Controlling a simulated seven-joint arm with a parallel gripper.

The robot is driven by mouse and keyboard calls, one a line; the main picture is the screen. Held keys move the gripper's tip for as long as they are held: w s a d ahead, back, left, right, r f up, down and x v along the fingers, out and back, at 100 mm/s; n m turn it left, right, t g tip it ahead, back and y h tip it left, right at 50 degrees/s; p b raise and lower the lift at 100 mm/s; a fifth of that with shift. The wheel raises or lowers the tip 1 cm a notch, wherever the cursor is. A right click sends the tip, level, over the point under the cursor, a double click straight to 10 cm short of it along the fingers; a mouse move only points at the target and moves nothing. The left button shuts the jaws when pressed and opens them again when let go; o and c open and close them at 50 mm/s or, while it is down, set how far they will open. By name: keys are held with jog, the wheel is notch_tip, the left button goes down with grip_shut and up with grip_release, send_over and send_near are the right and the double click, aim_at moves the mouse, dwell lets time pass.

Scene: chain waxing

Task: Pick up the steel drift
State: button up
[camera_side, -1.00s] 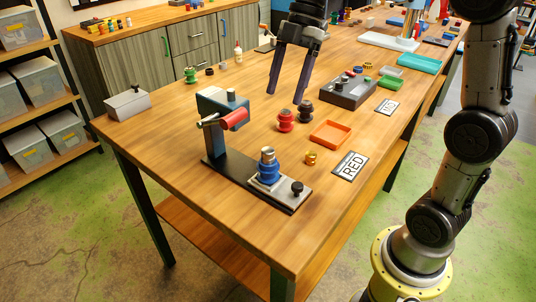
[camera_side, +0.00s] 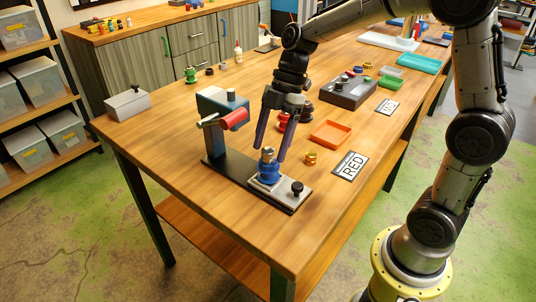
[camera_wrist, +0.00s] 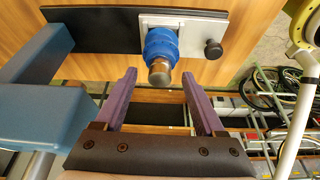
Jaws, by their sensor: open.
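The steel drift (camera_side: 268,153) looks like a short metal cylinder standing upright in a blue ringed part (camera_side: 267,172) on the press base. In the wrist view the drift's end (camera_wrist: 159,74) shows beyond the blue part (camera_wrist: 160,44). My gripper (camera_side: 270,154) is open and points down above the press base. In the wrist view its purple fingers (camera_wrist: 159,75) are apart, with their tips on either side of the drift's end. No contact shows.
The blue arbor press (camera_side: 218,130) with a red handle (camera_side: 234,120) stands close left of my gripper. A black knob (camera_side: 297,187) is on the base plate.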

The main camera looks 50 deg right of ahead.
jog(key=shift+a+f, duration=0.1)
jog(key=shift+f, duration=0.1)
grip_shut()
jog(key=shift+r, duration=0.1)
dwell(0.4)
